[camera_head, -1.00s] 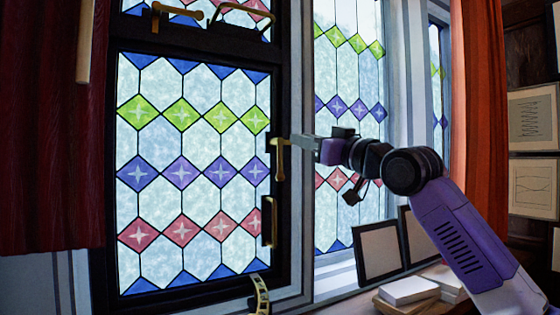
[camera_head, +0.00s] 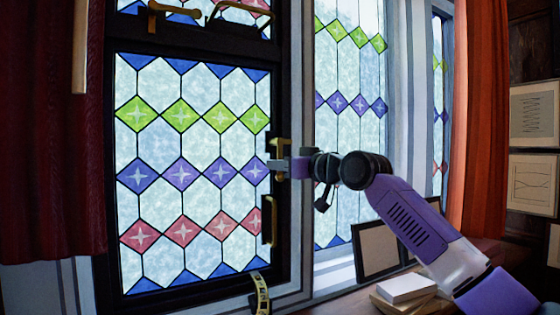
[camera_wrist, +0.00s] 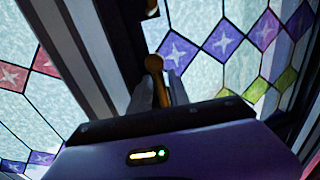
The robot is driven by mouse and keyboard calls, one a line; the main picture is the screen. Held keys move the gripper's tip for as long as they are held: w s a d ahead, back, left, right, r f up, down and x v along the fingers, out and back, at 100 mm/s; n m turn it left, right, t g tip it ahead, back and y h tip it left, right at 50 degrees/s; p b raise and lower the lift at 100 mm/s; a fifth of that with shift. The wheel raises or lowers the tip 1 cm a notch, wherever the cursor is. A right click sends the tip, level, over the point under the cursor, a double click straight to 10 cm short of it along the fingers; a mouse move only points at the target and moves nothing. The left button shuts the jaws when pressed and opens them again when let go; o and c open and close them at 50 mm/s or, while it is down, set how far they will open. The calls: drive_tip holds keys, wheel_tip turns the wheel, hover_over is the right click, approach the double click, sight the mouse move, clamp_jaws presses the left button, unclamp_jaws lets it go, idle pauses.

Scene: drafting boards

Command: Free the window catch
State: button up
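The brass window catch (camera_head: 283,143) sits on the dark right stile of the leaded window (camera_head: 190,150); its handle hangs down. My gripper (camera_head: 278,168) is at the handle, covering its lower part in the head view. In the wrist view the handle, with a round knob end (camera_wrist: 154,63), lies between the two pale fingers of my gripper (camera_wrist: 158,90), one on each side. I cannot tell whether the fingers press on it. The window sash looks shut in its frame.
A second brass fitting (camera_head: 268,220) is lower on the same stile, and a brass stay (camera_head: 260,292) is at the bottom. Brass handles (camera_head: 172,12) are above. Red curtains (camera_head: 50,130) hang at the sides.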

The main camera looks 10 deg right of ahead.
drive_tip(key=shift+w+a, duration=0.1)
clamp_jaws()
idle(1.4)
